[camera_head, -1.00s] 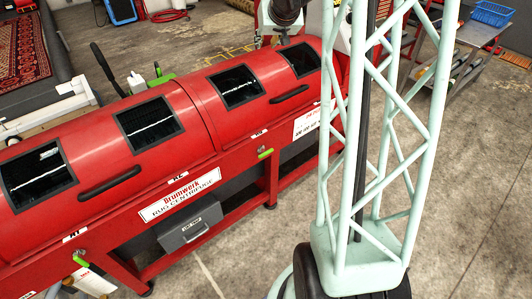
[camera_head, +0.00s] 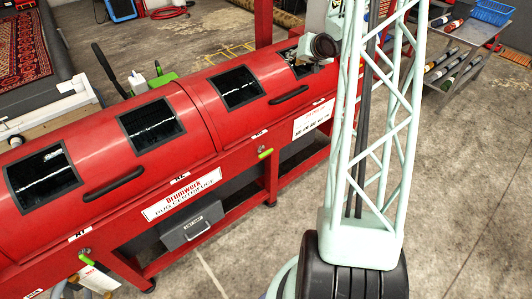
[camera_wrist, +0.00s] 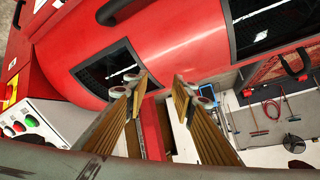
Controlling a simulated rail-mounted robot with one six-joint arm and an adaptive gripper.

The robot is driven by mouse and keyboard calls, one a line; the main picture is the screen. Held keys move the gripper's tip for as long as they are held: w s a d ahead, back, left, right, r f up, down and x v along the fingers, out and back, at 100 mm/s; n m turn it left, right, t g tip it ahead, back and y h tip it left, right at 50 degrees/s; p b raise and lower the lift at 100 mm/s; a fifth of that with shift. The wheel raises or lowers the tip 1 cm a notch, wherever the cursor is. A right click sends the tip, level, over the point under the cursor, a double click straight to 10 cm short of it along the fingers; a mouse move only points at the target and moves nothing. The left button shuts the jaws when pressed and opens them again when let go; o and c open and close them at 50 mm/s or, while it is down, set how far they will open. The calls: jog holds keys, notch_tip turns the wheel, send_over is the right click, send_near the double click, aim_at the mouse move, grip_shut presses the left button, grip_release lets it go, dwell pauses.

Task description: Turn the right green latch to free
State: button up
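The red centrifuge (camera_head: 95,150) runs along the left and middle of the head view. The right green latch (camera_head: 265,153) is a short green handle below a small pivot on its front, near the R2 end, lying slightly tilted. A left green latch (camera_head: 85,257) sits lower left on the same front. My gripper (camera_wrist: 160,92) shows in the wrist view, fingers apart with nothing between them, in front of the red drum (camera_wrist: 180,35). No green latch shows in the wrist view.
A grey drawer box (camera_head: 192,228) sits under the centrifuge. A metal cart (camera_head: 455,60) with rolls and a blue basket (camera_head: 487,13) stands at the upper right. A control panel with buttons (camera_wrist: 35,122) is at left in the wrist view. The floor in front is clear.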

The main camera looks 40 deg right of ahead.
jog(key=s+d+f+m+t+p, duration=0.1)
jog(key=s+d+f, duration=0.2)
jog(key=s+f, duration=0.25)
jog(key=s+d+f+m+t+y+p, duration=0.1)
jog(key=s+d+f+m+p, duration=0.2)
jog(key=f, duration=0.4)
jog(key=s+d+f+t, duration=0.2)
jog(key=s+d+f, duration=0.25)
jog(key=f, duration=0.25)
jog(key=m+t+y, duration=0.2)
jog(key=t+y, duration=0.1)
jog(key=y, duration=0.5)
send_near(268, 154)
jog(key=s+d, duration=0.2)
jog(key=shift+s+a+f+p, duration=0.1)
jog(key=shift+s+a+p, duration=0.3)
jog(key=shift+a, duration=0.25)
jog(key=shift+w, duration=0.25)
jog(key=shift+r+x, duration=0.1)
jog(key=shift+x, duration=3.25)
jog(key=shift+r+x, duration=0.15)
jog(key=shift+x, duration=3.2)
jog(key=shift+a, duration=0.1)
jog(key=shift+c, duration=0.5)
